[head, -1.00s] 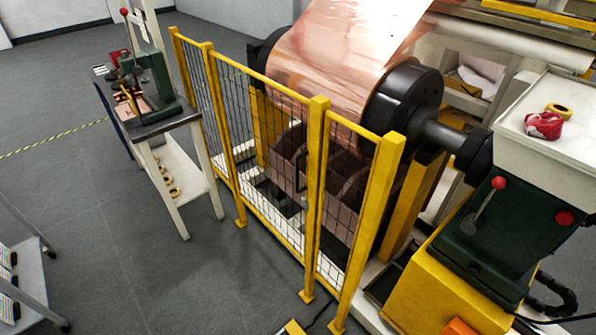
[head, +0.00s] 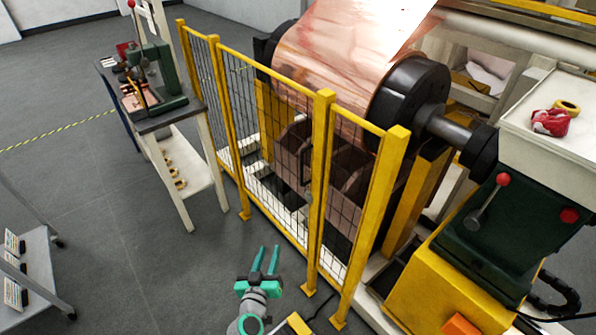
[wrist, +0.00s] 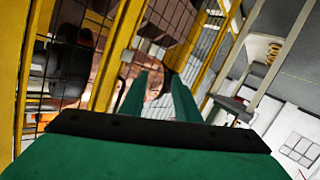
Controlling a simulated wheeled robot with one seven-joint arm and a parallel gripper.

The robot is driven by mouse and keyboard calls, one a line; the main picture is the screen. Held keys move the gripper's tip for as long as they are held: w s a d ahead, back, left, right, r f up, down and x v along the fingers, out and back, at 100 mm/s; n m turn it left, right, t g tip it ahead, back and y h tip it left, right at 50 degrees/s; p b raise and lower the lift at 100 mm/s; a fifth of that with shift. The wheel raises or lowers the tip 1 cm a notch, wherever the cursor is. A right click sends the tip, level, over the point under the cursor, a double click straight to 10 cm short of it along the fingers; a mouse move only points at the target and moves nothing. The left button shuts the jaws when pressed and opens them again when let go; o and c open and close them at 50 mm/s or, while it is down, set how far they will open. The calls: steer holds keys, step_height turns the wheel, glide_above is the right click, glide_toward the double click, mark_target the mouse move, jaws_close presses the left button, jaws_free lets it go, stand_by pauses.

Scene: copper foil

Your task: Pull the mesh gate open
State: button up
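The mesh gate (head: 275,228) is a yellow-framed wire panel in the fence, standing in line with the panels beside it, so it looks shut. A dark upright handle (head: 304,168) shows on its right side, near a yellow post (head: 321,180). My teal gripper (head: 265,259) is in front of the fence, low in the head view, below and left of the handle and apart from the gate. Its two fingers are spread and empty. In the wrist view the gripper (wrist: 160,78) points towards the yellow frame and mesh, which appear tilted.
A copper foil roll (head: 335,50) stands behind the fence. A workbench with a green press (head: 160,80) stands left of the fence. A grey cart (head: 35,275) is at the lower left. A yellow and green machine (head: 500,240) is at the right.

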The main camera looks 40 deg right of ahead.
steer(key=w+d+r+m+g+h, duration=0.2)
steer(key=w+d+r+m+h, duration=0.3)
steer(key=r, duration=0.4)
steer(key=m+g+h, duration=0.2)
steer(key=m+g, duration=0.2)
steer(key=g, duration=0.1)
glide_toward(301, 165)
steer(key=shift+t, duration=0.4)
steer(key=x, duration=0.8)
steer(key=shift+s+d+f, duration=0.1)
steer(key=shift+d, duration=0.25)
jaws_close()
